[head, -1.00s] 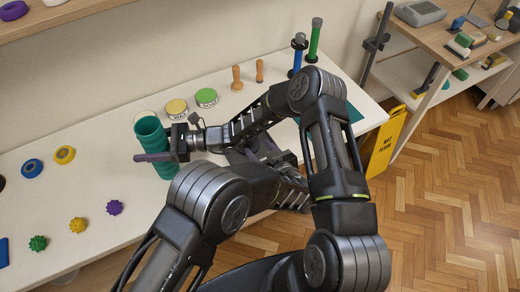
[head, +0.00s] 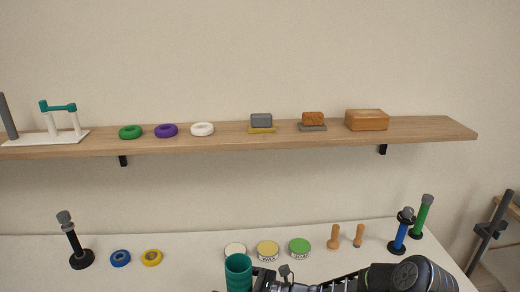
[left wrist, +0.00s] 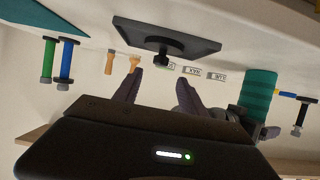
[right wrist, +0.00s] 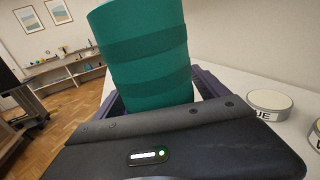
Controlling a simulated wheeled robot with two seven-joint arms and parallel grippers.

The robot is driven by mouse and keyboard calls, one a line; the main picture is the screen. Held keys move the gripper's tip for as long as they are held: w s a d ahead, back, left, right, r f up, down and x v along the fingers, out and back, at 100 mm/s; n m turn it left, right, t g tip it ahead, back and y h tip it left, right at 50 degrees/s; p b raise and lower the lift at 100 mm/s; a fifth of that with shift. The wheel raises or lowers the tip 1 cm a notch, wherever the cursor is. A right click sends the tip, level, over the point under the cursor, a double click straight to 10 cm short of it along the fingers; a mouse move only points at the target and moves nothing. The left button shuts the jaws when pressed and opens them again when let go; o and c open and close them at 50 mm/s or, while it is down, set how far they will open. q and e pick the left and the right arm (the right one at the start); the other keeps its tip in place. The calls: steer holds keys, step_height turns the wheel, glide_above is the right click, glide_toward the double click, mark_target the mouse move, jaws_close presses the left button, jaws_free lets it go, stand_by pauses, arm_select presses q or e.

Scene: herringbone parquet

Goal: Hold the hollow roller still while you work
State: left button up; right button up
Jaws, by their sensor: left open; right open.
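The hollow roller (head: 238,273) is a teal ribbed tube, upright at the bottom edge of the head view, its open top showing. It fills the middle of the right wrist view (right wrist: 145,55), between the fingers of my right gripper (right wrist: 158,98). That gripper is open around the roller; I cannot tell whether either finger touches it. The roller also shows at right in the left wrist view (left wrist: 259,92). My left gripper (left wrist: 160,82) is open and empty, apart from the roller. The roller's lower end is hidden in the head view.
A dark plate with a short knob (left wrist: 165,38) shows beyond my left fingertips. Labelled tins (head: 268,250), wooden pegs (head: 334,237), blue and green handled tools (head: 402,230), rings (head: 120,258) and a black stand (head: 73,242) are on the table. A wooden shelf (head: 220,138) hangs above.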

steer(key=v, duration=1.2)
stand_by(0.3)
